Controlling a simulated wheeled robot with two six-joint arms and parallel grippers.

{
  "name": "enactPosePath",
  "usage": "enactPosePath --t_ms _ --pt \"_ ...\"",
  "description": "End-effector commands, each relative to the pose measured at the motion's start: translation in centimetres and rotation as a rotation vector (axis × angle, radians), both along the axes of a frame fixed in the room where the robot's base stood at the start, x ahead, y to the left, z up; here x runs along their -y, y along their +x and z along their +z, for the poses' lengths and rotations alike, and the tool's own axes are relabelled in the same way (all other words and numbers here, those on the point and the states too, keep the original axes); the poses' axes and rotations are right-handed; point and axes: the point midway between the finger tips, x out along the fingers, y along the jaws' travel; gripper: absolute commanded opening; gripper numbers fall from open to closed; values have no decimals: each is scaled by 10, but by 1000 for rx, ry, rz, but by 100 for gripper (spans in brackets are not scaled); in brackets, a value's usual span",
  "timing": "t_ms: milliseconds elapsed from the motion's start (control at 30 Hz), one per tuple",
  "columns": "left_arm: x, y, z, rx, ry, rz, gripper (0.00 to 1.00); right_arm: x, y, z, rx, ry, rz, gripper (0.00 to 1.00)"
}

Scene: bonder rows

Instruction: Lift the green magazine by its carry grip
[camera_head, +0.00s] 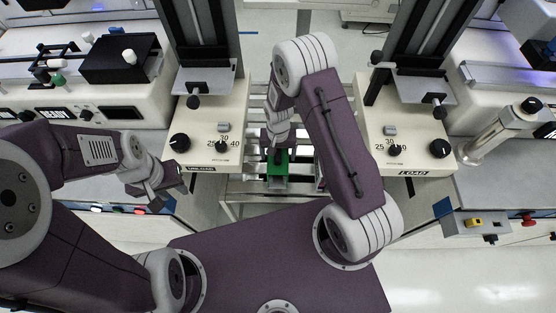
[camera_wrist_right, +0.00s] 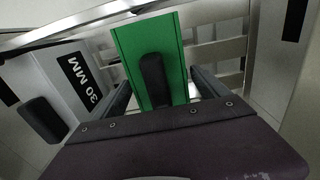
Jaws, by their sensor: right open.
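The green magazine (camera_head: 279,181) stands low in the middle of the head view, in front of a metal rack. In the right wrist view it is a green block (camera_wrist_right: 184,65) with a black carry grip (camera_wrist_right: 153,78) on its face. My right gripper (camera_head: 278,152) is over the magazine. In the right wrist view its dark fingers (camera_wrist_right: 165,88) are apart, one on each side of the carry grip. I cannot tell whether they touch it. My left gripper (camera_head: 167,187) hangs at the left, away from the magazine; its jaw gap is unclear.
A cream panel marked UNLOAD (camera_head: 208,140) stands left of the magazine and one marked LOAD (camera_head: 410,145) stands right, both with black knobs. The metal rack (camera_head: 240,190) lies between them. A 30 MM label (camera_wrist_right: 84,79) is close to the left in the wrist view.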

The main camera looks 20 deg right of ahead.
Motion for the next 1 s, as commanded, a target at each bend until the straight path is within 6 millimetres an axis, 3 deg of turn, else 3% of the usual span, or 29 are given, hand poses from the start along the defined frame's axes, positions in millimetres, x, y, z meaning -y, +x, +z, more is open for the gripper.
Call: enactPosePath --t_ms 133,433,733,1000 --pt "0 0 0 0 0 0 36 0 0 1 1 0 0 82" --pt "0 0 0 0 0 0 36 0 0 1 1 1 0 0" --pt "0 0 1 0 0 0 36 0 2 10 6 1 0 0" --pt "0 0 6 0 0 0 36 0 2 72 8 2 0 0"
